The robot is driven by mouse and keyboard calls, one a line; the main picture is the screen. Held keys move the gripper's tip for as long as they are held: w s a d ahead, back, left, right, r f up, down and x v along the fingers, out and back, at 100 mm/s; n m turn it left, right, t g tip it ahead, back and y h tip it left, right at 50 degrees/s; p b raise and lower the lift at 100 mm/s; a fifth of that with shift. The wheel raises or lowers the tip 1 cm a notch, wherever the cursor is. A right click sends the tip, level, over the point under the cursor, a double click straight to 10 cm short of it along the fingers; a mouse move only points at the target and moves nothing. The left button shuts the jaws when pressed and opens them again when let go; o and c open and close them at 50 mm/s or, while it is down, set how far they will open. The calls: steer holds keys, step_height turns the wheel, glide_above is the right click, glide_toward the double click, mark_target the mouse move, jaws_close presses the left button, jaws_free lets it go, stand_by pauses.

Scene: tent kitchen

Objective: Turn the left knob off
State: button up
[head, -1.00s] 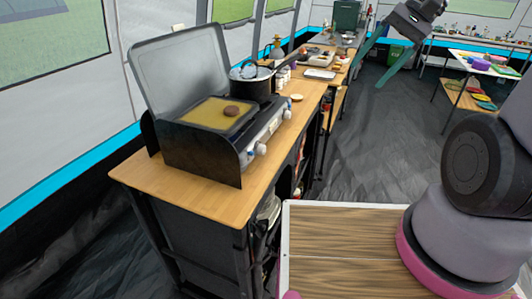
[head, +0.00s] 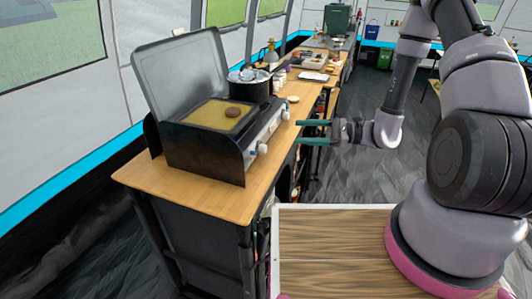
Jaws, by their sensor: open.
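The camping stove (head: 204,122) stands on the wooden counter with its grey lid raised. Its front panel faces right and carries white knobs. The nearer knob (head: 262,149) is the left one as seen from the stove's front. Another knob (head: 285,115) sits farther along the panel. The knobs' exact turn angle is too small to tell. My gripper (head: 313,132) has two green fingers, parted and empty, pointing left toward the stove front. It appears to the right of the knobs and apart from them.
A yellowish griddle with a brown patty (head: 233,112) lies on the stove's near side. A black pot (head: 250,84) stands on the far side. Jars and a small board (head: 292,98) sit beyond. The dark floor right of the counter (head: 210,195) is open.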

mark_target(266, 150)
step_height(266, 150, down, 10)
steer(key=m+t, duration=0.5)
steer(key=shift+m+h, duration=0.3)
steer(key=shift+h, duration=0.1)
steer(key=x, duration=1.1)
steer(key=shift+a, duration=0.1)
jaws_close()
